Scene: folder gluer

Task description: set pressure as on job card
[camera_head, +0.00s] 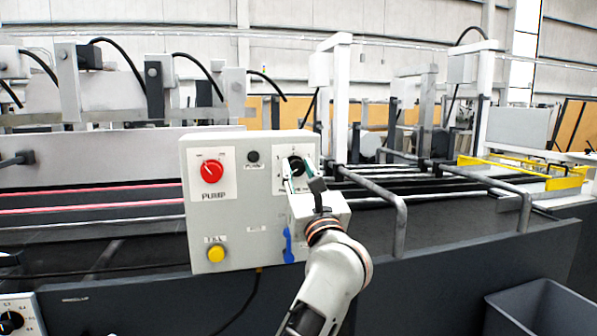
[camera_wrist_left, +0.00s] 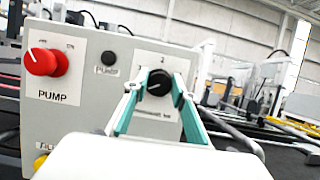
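A grey control box (camera_head: 232,230) stands in the middle of the head view. A black round knob (camera_wrist_left: 159,82) sits on a white label plate at its upper right; a white pointer mark shows on the knob. The small print on the plate is too blurred to read. My left gripper (camera_head: 298,172) is at this knob, with one teal-padded finger on each side; in the left wrist view the fingertips (camera_wrist_left: 161,84) close in tightly on the knob's sides. Part of the plate is hidden behind the fingers. My right gripper is in neither view. I see no job card.
The box also carries a red PUMP knob (camera_head: 211,172), a small black button (camera_head: 253,156), a yellow button (camera_head: 216,253) and a blue part (camera_head: 288,244). Another numbered black dial (camera_head: 11,321) shows at lower left. Grey rails (camera_head: 399,225) run right of my arm. A grey bin (camera_head: 541,308) stands lower right.

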